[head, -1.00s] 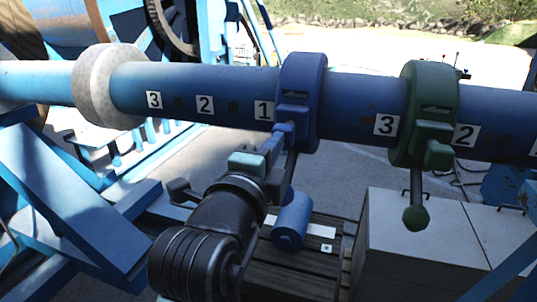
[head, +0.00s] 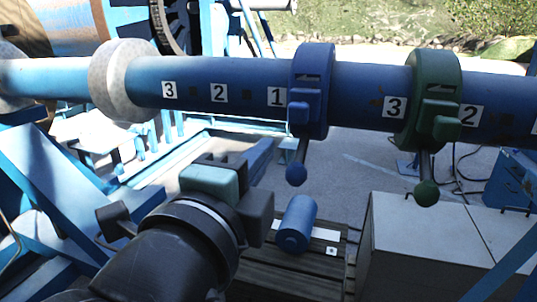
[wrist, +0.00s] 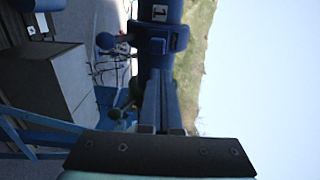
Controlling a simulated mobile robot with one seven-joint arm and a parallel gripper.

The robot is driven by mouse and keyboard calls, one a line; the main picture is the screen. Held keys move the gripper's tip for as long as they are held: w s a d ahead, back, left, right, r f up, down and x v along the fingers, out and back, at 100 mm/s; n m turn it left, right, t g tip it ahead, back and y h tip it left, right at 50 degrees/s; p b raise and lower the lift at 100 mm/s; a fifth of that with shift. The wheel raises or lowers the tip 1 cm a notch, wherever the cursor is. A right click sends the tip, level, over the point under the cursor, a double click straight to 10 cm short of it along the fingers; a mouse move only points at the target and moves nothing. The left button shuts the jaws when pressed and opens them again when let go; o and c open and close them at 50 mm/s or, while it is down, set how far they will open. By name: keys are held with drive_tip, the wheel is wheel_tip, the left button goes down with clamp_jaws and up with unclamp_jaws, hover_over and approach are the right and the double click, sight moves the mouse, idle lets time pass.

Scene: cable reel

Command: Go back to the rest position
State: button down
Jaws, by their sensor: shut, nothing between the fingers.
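My gripper (wrist: 160,74) is shut and empty, its two fingers lying together in the wrist view. In the head view its teal and black body (head: 212,184) is below and left of the blue clamp ring (head: 313,90), apart from it; the fingertips cannot be made out there. The blue ring sits around the blue pipe (head: 235,84) just right of the label 1, and its handle with a round knob (head: 297,173) hangs down. The ring also shows ahead of the fingers in the wrist view (wrist: 158,42).
A green clamp ring (head: 434,90) with a hanging knob and a pale collar (head: 118,80) are on the pipe. A blue cylinder (head: 298,224) lies on a wooden pallet (head: 275,275) below. A grey box (head: 410,245) stands at right. Blue steel frames (head: 50,190) are at left.

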drive_tip(key=s+r+n+t+y, duration=0.2)
drive_tip(key=s+r+n+t, duration=0.2)
drive_tip(key=r+n, duration=0.4)
drive_tip(key=s+d+r+n+t+y, duration=0.1)
drive_tip(key=s+r+n+t+y, duration=0.2)
drive_tip(key=n, duration=1)
wheel_tip(320, 180, up, 5)
drive_tip(key=s+t, duration=0.1)
drive_tip(key=t, duration=0.2)
drive_tip(key=shift+r+n+y, duration=0.2)
drive_tip(key=shift+n+y, duration=0.1)
drive_tip(key=shift+s, duration=0.1)
